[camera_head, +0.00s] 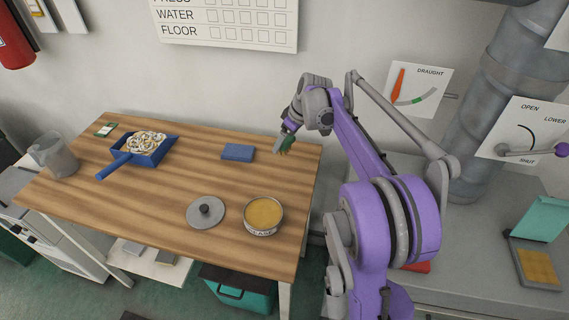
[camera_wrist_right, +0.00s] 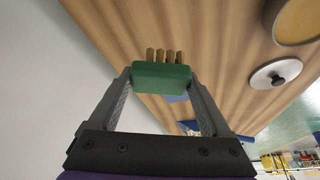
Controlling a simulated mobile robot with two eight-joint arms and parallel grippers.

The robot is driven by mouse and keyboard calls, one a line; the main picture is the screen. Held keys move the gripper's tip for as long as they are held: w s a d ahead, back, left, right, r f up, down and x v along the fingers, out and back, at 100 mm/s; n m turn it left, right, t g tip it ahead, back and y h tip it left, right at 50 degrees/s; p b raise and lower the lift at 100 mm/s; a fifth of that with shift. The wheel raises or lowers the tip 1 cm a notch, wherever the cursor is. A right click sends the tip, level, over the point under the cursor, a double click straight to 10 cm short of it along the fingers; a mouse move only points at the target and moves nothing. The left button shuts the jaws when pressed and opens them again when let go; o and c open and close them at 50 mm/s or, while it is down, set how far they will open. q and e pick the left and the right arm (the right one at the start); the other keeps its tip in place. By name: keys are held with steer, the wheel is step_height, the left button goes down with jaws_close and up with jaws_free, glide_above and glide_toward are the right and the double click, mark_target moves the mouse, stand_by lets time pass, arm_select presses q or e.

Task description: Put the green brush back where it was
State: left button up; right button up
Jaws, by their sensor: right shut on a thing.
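The green brush (camera_wrist_right: 162,76) has a green block and several tan bristle tufts. My right gripper (camera_head: 287,137) is shut on it near the table's back right corner. In the right wrist view the two fingers of my right gripper (camera_wrist_right: 160,80) clasp the ends of the block, with the bristles pointing away from the wrist. In the head view the brush (camera_head: 288,142) is partly hidden by the gripper. Whether the bristles touch the table I cannot tell. My left gripper is not in view.
On the wooden table (camera_head: 130,205) are a blue block (camera_head: 238,152), a grey lid (camera_head: 206,213), an open tin (camera_head: 264,214), a blue dustpan (camera_head: 148,152) with pale scraps, a green-and-white item (camera_head: 105,130) and a clear jug (camera_head: 56,158). The middle of the table is clear.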

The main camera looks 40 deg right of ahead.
step_height(320, 180, down, 8)
steer(key=shift+w+r, duration=0.1)
steer(key=shift+r, duration=0.1)
